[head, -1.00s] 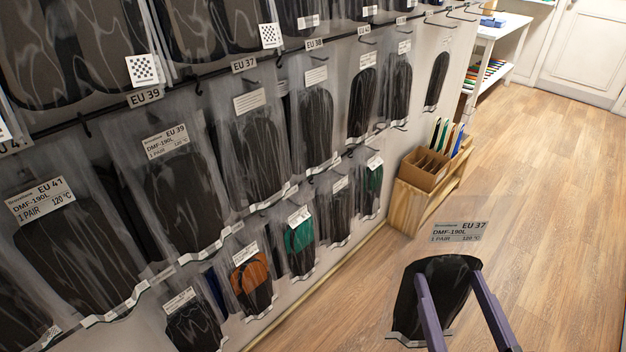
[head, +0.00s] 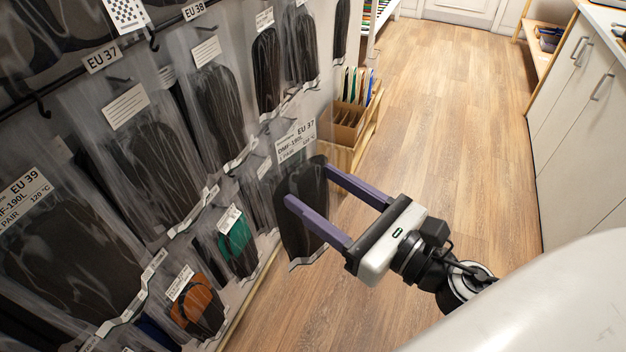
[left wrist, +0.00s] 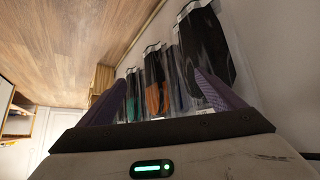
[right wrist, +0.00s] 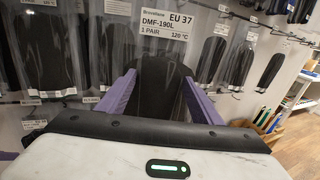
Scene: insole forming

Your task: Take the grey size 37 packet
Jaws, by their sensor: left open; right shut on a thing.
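The EU 37 packet (head: 303,222) is a clear bag with dark grey insoles and a white label reading EU 37, DMF-190L, 1 pair. My right gripper (head: 310,184) is shut on it, with the fingers at either side of the insoles, and the packet hangs upright in front of the rack. In the right wrist view the packet (right wrist: 160,88) stands between the purple fingers, its label facing the camera. My left gripper (left wrist: 158,92) is open and empty in the left wrist view, with several hanging packets beyond its fingers. It is not in the head view.
The wall rack holds several hanging packets, including an EU 39 packet (head: 60,250), one with green insoles (head: 238,240) and one with orange insoles (head: 198,305). A wooden box (head: 350,122) stands beyond the rack. White cabinets (head: 580,110) line the right. The wooden floor (head: 450,120) between is clear.

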